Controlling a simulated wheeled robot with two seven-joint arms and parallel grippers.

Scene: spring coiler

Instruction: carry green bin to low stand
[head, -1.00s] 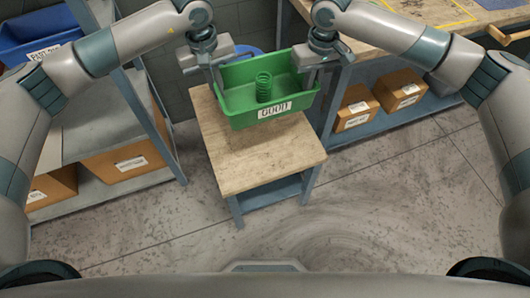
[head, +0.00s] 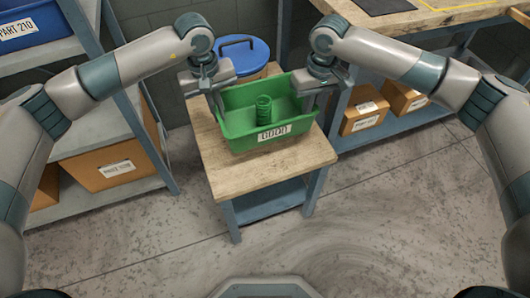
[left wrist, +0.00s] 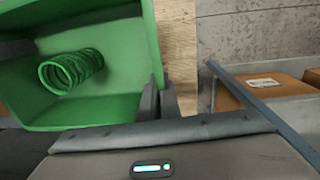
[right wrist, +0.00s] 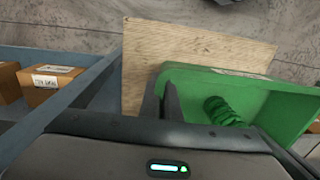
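The green bin (head: 262,141), labelled GOOD, is upright over the low stand's wooden top (head: 235,181). I cannot tell whether it rests on the top or hangs just above it. A green coil spring (head: 264,107) stands inside the bin; it also shows in the left wrist view (left wrist: 70,73) and the right wrist view (right wrist: 222,111). My left gripper (head: 219,106) is shut on the bin's left wall, and my right gripper (head: 313,102) is shut on its right wall. The fingertips are partly hidden by the walls.
A blue-lidded container (head: 243,55) stands behind the stand. A shelf (head: 105,142) with cardboard boxes is close at left. A workbench (head: 440,33) with boxes on its lower shelf is at right. The floor in front of the stand is clear.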

